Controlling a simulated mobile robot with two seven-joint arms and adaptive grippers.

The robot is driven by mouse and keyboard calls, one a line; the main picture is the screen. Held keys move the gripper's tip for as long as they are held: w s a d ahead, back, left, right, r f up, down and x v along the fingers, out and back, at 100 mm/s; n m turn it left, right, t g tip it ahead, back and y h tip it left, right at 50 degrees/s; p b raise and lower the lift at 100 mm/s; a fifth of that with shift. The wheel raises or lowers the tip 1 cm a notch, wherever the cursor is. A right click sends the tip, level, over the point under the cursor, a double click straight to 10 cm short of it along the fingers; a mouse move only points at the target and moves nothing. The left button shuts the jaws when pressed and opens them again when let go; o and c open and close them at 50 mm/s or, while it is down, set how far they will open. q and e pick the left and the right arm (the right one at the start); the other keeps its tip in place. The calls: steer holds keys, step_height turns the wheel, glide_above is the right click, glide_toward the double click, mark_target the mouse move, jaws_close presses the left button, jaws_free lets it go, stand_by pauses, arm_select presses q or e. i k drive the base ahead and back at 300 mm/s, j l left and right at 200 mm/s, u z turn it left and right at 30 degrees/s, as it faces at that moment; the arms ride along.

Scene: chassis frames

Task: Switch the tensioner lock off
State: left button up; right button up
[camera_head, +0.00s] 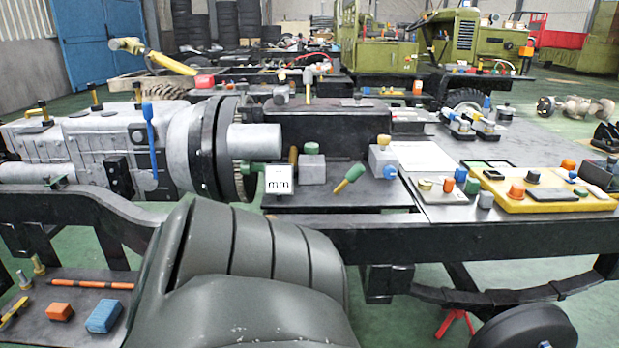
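No label in view names the tensioner lock, so I cannot tell which control it is. A lever with a green grip and a yellow end (350,178) leans on the dark plate in the middle of the chassis. A grey block with a yellow knob (383,160) stands right of it, and a grey block with a green top (312,167) stands left of it. A tall blue lever (149,137) stands upright on the grey gearbox (95,150) at the left. Neither gripper is in view.
A yellow panel (545,200) with several knobs lies on the chassis at the right. A white "mm" sign (279,180) stands by the dark plate. A lower shelf (55,300) at front left holds an orange block (60,312) and a blue block (103,316).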

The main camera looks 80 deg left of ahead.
mark_target(358, 169)
steer(key=u, duration=1.8)
